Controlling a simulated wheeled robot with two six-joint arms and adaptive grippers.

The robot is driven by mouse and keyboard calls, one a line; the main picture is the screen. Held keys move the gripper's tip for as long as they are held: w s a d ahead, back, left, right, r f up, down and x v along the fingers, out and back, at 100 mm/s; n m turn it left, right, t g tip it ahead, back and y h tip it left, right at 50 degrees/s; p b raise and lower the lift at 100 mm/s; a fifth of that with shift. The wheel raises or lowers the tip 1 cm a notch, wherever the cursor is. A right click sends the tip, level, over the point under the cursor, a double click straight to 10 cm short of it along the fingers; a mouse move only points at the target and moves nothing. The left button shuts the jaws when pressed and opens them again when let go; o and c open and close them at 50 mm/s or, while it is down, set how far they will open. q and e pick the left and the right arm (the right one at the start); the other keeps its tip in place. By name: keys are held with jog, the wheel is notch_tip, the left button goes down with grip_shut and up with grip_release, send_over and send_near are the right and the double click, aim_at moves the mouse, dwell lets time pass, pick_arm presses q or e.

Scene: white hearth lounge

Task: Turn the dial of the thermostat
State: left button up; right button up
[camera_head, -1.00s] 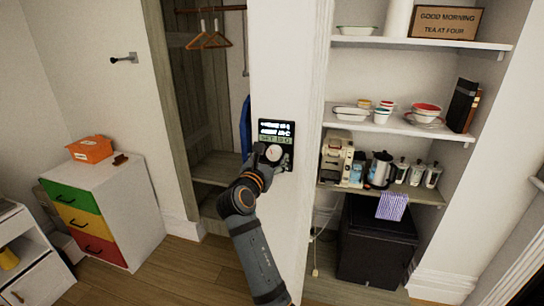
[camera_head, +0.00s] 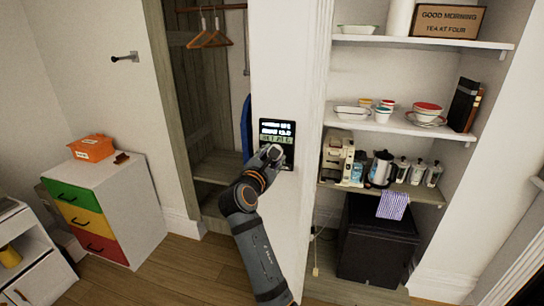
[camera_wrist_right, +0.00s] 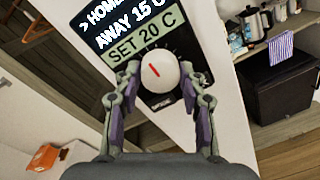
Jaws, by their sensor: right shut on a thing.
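The black thermostat (camera_head: 288,128) is mounted on the white wall post, with lit text on its screen. In the right wrist view the thermostat (camera_wrist_right: 115,38) reads "SET 20 C" under "HOME" and "AWAY 15 C" lines. Its round white dial (camera_wrist_right: 163,80) has a red mark tilted to the upper left. My right gripper (camera_head: 273,153) is at the dial and hides most of it in the head view. In the wrist view its two fingers are on either side of the dial, closed on it. My left gripper is not in view.
Right of the post, shelves (camera_head: 420,125) hold bowls, a kettle (camera_head: 381,169) and jars. A black cabinet (camera_head: 375,240) stands below. An open wardrobe (camera_head: 205,150) is left of the post, with a coloured drawer unit (camera_head: 140,210) further left.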

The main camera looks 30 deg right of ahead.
aim_at(272, 124)
jog(key=o, duration=1.2)
jog(key=shift+c, duration=0.2)
notch_tip(272, 124, up, 10)
jog(key=shift+r, duration=0.1)
